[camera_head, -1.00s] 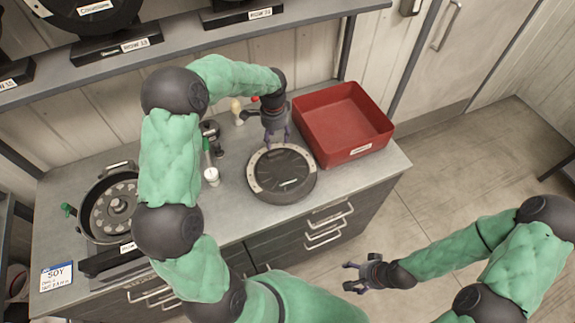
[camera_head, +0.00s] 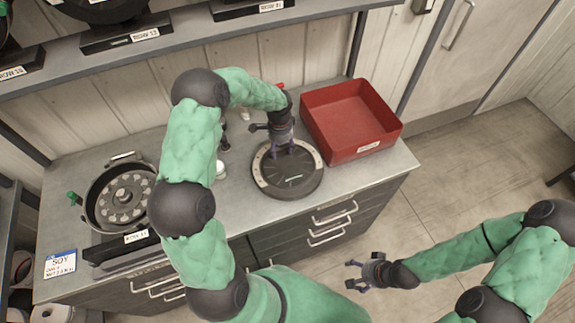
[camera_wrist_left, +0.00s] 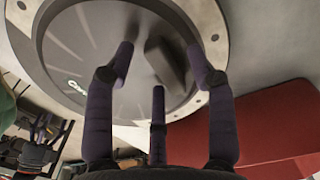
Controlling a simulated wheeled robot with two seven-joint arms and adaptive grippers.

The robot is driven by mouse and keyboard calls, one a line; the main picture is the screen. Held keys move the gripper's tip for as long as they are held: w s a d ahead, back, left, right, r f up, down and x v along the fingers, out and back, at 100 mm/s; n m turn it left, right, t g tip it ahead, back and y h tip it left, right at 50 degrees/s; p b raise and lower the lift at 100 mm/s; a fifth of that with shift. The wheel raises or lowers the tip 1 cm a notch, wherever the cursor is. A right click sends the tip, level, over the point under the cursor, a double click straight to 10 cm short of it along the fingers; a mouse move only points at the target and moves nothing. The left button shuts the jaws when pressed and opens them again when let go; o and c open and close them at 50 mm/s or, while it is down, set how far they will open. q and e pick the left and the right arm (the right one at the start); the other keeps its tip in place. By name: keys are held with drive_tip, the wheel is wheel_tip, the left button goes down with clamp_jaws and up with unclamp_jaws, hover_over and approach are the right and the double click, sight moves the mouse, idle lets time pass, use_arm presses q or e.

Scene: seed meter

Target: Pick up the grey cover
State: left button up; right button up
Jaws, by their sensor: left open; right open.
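The grey cover (camera_head: 272,178) is a dark round disc with a lighter partial rim, lying flat on the workbench left of the red bin. My left gripper (camera_head: 291,150) is above it, pointing down near its upper middle. In the left wrist view the cover (camera_wrist_left: 85,62) fills the upper part, with a raised dark grip (camera_wrist_left: 168,66) between my open fingers (camera_wrist_left: 165,60). I cannot tell whether the fingers touch it. My right gripper (camera_head: 356,274) is open and empty, in front of the bench above the floor.
The red bin (camera_head: 392,112) stands right of the cover and also shows in the left wrist view (camera_wrist_left: 275,125). The round seed meter housing (camera_head: 97,205) and a SOY card (camera_head: 60,264) are on the bench at left. A shelf (camera_head: 190,38) runs behind.

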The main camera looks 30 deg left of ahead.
use_arm(q)
drive_tip(key=shift+f, duration=0.4)
drive_tip(key=shift+r, duration=0.1)
clamp_jaws()
